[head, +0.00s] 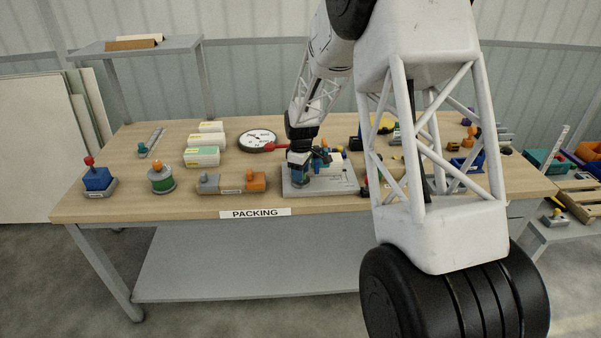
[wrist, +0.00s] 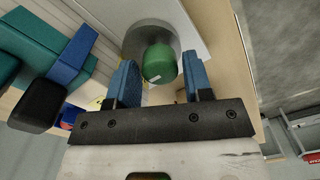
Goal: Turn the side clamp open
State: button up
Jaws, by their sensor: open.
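My gripper (head: 303,172) is low over a grey fixture plate (head: 340,183) near the front edge of the packing table. In the wrist view its two blue fingers (wrist: 163,66) are apart, with a rounded green knob (wrist: 158,62) showing between their tips. The knob stands out from a grey round base (wrist: 145,36). Whether this knob belongs to the side clamp I cannot tell. My arm hides part of the fixture in the head view.
In the wrist view a teal block (wrist: 45,42), a blue bar (wrist: 76,52) and a black rounded part (wrist: 38,103) lie close to the left. Left of the fixture are an orange-and-grey part (head: 232,184), a dial (head: 257,140) and white boxes (head: 203,156).

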jog(key=shift+f, duration=0.15)
jog(key=c, duration=0.6)
jog(key=shift+c, duration=0.2)
